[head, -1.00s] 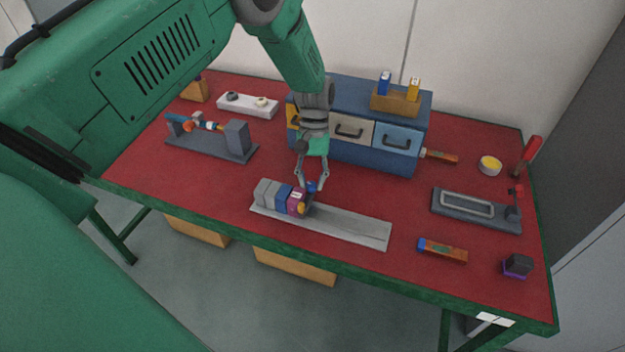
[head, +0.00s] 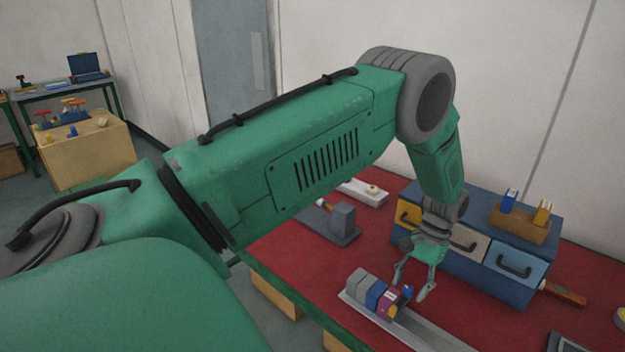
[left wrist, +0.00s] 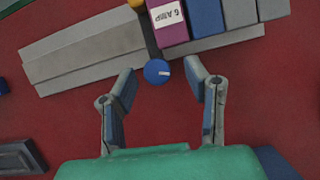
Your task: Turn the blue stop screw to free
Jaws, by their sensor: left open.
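The blue stop screw (left wrist: 157,71) is a round blue knob with a short white mark on its face, at the end of a dark bracket. It sits beside a purple "6 AMP" block (left wrist: 167,22) on the grey rail (left wrist: 82,62). In the head view the screw (head: 407,291) shows small beside the purple block. My left gripper (left wrist: 158,78) is open, with one finger on each side of the screw and gaps visible between fingers and screw. In the head view the gripper (head: 411,288) points down at the rail. My right gripper is out of view.
Blue and grey blocks (head: 366,288) fill the rail beside the purple one. Behind my gripper stands a blue drawer cabinet (head: 503,283) with a wooden holder (head: 523,224) on top. A grey fixture (head: 340,225) stands left on the red table. A side bench (head: 85,150) is far left.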

